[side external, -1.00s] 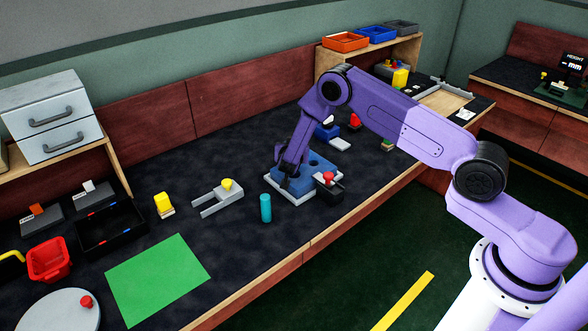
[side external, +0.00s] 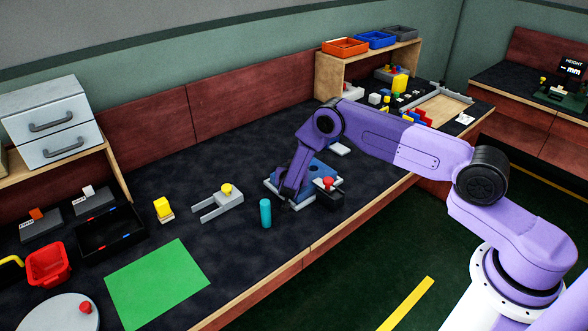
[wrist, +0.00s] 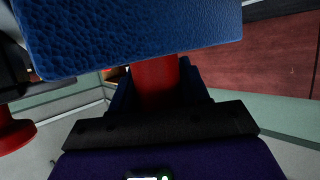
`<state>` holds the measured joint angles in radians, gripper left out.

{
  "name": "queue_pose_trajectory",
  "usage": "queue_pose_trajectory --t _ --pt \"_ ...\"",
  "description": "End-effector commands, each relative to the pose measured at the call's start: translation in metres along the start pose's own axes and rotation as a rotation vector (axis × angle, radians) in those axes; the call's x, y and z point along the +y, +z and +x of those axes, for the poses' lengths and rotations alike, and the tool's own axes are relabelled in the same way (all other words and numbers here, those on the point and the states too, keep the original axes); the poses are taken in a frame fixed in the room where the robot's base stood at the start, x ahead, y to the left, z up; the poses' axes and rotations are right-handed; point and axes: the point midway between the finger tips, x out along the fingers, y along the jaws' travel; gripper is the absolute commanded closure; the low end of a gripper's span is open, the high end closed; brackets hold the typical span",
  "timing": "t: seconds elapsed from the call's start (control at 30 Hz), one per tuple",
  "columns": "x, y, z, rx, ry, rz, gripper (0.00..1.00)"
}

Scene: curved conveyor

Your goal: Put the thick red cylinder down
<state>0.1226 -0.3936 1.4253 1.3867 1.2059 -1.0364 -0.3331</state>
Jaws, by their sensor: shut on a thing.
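My gripper (side external: 288,192) is low at the left edge of the blue block with holes (side external: 318,170), tilted over on its side. In the wrist view my gripper (wrist: 158,78) is shut on the thick red cylinder (wrist: 157,82), which stands out between the fingers. The blue block (wrist: 130,35) fills the top of the wrist view and hides the cylinder's far end. I cannot tell whether the cylinder touches the block or sits in a hole. The held cylinder is hidden in the side view.
A black box with a red knob (side external: 328,183) stands at the block's front; a red knob (wrist: 12,132) also shows in the wrist view. A teal cylinder (side external: 265,213) stands upright nearby. A grey fork-shaped fixture (side external: 218,202) lies left.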

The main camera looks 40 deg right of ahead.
Motion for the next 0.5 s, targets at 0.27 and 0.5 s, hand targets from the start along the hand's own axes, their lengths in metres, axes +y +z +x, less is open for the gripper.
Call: queue_pose_trajectory --t 0.27,0.5 --pt "0.0000 0.0021 0.0008 0.000 0.000 -0.001 0.29" --pt "0.0000 0.0001 0.0001 0.000 0.000 0.000 0.29"
